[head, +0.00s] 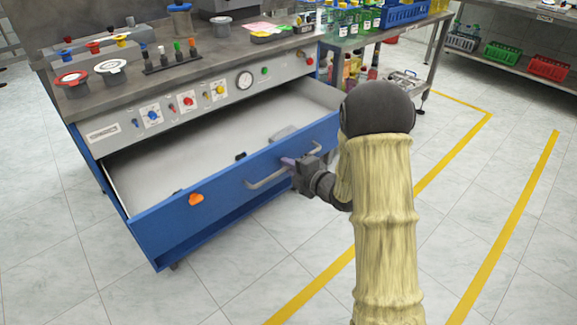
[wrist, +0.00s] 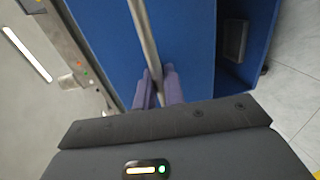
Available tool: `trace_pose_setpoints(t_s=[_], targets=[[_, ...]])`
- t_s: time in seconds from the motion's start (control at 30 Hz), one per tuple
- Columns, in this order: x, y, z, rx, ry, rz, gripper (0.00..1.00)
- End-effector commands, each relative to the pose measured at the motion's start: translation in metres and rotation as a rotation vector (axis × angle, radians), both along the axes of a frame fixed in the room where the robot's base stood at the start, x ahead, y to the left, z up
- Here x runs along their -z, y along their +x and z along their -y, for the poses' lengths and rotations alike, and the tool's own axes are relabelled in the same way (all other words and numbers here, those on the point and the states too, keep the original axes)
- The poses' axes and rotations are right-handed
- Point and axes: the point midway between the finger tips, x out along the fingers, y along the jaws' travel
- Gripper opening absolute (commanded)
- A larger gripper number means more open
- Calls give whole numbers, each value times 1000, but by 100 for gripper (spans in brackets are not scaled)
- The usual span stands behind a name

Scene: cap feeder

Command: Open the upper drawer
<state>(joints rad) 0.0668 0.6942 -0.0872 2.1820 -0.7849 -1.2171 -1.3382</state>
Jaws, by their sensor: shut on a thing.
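The upper drawer (head: 165,228) of the workbench has a blue front and a pale grey inside. It stands pulled well out below the control panel. Its metal bar handle (head: 262,180) runs across the front. My gripper (head: 290,162) is at the right part of the handle, shut on it. In the wrist view the handle (wrist: 144,30) passes between the two purple fingers of my gripper (wrist: 158,88). A few small dark items lie inside the drawer.
The benchtop (head: 140,85) above holds jars, knobs and bottles. The control panel (head: 190,103) has dials and buttons. A side table with green bottles and a blue crate (head: 405,13) stands at the right. The tiled floor before the drawer is clear, with yellow lines (head: 450,153).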

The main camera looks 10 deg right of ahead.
Motion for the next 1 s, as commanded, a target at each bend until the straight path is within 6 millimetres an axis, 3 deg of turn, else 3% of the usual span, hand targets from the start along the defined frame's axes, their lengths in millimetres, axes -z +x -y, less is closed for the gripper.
trace_pose_setpoints(t_s=[0.47, 1.0], targets=[[-2, -6, 5, 2, 0, 0, 15], [-22, -86, 60, 5, 0, -2, 15]])
